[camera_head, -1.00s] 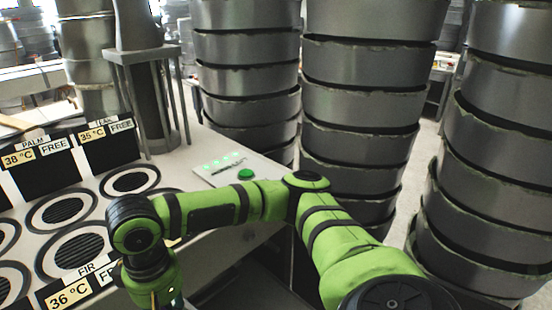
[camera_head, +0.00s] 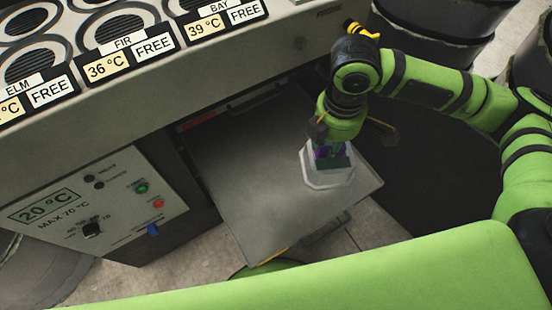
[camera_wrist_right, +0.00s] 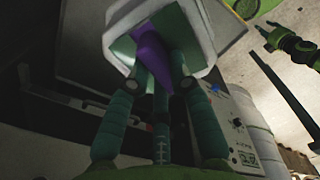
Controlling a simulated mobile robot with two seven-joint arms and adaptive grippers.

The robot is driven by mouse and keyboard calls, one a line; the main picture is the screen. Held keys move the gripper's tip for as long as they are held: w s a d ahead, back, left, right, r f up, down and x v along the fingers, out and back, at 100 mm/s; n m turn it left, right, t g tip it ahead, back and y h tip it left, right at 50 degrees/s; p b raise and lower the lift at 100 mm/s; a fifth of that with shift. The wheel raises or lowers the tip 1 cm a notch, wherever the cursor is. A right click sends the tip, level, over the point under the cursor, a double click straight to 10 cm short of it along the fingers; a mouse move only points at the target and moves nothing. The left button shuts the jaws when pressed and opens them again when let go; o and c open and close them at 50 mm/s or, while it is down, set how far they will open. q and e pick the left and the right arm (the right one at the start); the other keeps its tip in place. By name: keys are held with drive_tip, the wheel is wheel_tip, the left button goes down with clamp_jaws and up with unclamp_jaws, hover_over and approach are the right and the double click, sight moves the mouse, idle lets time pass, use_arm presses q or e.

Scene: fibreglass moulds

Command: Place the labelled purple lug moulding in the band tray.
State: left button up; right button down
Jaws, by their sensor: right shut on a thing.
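My right gripper (camera_head: 331,148) points down over a pale, many-sided holder (camera_head: 318,182) on a grey plate (camera_head: 240,185). It is shut on the purple lug moulding (camera_head: 323,153), which shows inside the holder's rim with a green part beside it. In the right wrist view the purple moulding (camera_wrist_right: 153,58) is between my fingers, with the white holder (camera_wrist_right: 208,28) around it. No label on it can be read. A green arm with a dark gripper (camera_wrist_right: 268,38) shows at the wrist view's upper right, probably my left; its jaws are too small to judge.
Ring stations with ELM, FIR (camera_head: 122,43) and BAY (camera_head: 205,3) signs line the bench, marked FREE with temperatures. A control panel (camera_head: 110,195) reading 20 °C, MAX 70 °C, stands left of the plate. Dark stacked drums (camera_head: 440,30) are at upper right.

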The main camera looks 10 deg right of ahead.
drive_tip(key=s+a+f+n+b, duration=0.1)
drive_tip(key=s+f+n+b, duration=0.15)
drive_tip(key=f+n, duration=0.5)
drive_tip(key=s+f+n+b, duration=0.1)
drive_tip(key=f+n+b, duration=0.3)
drive_tip(key=n, duration=0.7)
drive_tip(key=w+a+f, duration=0.1)
drive_tip(key=w+f, duration=0.2)
drive_tip(key=w+a+f+b, duration=0.1)
drive_tip(key=w+a+f, duration=0.1)
drive_tip(key=w+f, duration=0.2)
drive_tip(key=w+a+f, duration=0.1)
drive_tip(key=w+f, duration=0.2)
drive_tip(key=f, duration=0.1)
drive_tip(key=shift+w+a+f, duration=0.1)
drive_tip(key=shift+w+a, duration=0.05)
drive_tip(key=shift+w, duration=0.05)
use_arm(q)
drive_tip(key=w+f, duration=0.3)
drive_tip(key=f, duration=0.5)
drive_tip(key=shift+f+t, duration=0.25)
drive_tip(key=shift+t, duration=0.15)
drive_tip(key=shift+w, duration=0.1)
use_arm(e)
drive_tip(key=shift+f, duration=0.15)
drive_tip(key=c, duration=1.1)
unclamp_jaws()
